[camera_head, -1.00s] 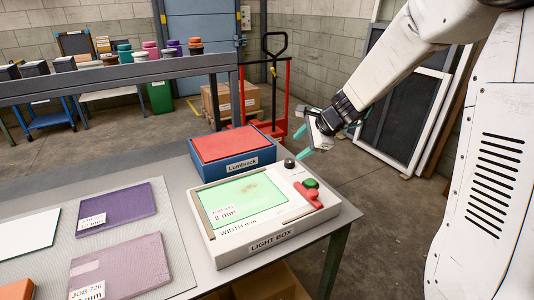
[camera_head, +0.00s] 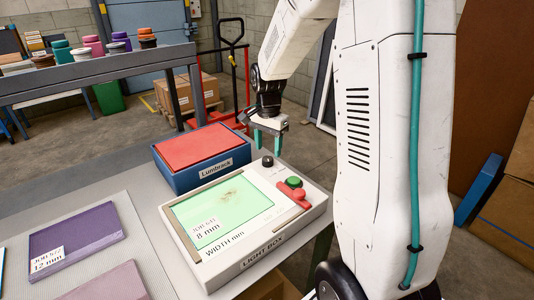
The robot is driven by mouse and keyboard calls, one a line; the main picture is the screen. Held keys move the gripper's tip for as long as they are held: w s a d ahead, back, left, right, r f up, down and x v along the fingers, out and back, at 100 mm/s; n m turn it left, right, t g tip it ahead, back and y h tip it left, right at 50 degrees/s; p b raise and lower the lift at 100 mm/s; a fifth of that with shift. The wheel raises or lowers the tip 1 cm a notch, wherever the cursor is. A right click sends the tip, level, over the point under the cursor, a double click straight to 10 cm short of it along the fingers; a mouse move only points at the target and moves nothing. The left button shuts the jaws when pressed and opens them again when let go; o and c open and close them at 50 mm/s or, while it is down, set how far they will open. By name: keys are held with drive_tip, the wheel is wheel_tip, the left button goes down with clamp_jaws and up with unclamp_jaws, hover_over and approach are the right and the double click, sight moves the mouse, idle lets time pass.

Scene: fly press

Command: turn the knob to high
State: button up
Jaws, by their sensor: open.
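The dark round knob (camera_head: 267,161) sits at the back right of the light box (camera_head: 268,255), close to the corner of the lit green screen (camera_head: 221,207). Any setting marks around the knob are too small to read. My gripper (camera_head: 265,143) points down with its teal fingers apart. Its fingertips are just above and behind the knob in the picture; I cannot tell whether they touch it. Nothing shows between the fingers.
A green button (camera_head: 293,182) and a red lever (camera_head: 296,195) are on the light box right of the screen. A blue box with a red top (camera_head: 199,149) stands behind it. Purple (camera_head: 74,239) and mauve plates lie at the left.

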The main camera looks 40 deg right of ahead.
sight(267, 157)
drive_tip(key=shift+f, duration=1.7)
drive_tip(key=c, duration=1)
drive_tip(key=shift+o, duration=0.2)
drive_tip(key=shift+n, duration=0.4)
drive_tip(key=n, duration=0.5)
drive_tip(key=shift+r+n, duration=0.1)
drive_tip(key=shift+n, duration=0.2)
drive_tip(key=n, duration=0.5)
drive_tip(key=shift+w+a+n, duration=0.1)
drive_tip(key=shift+n, duration=0.2)
drive_tip(key=o, duration=1)
drive_tip(key=shift+c, duration=0.2)
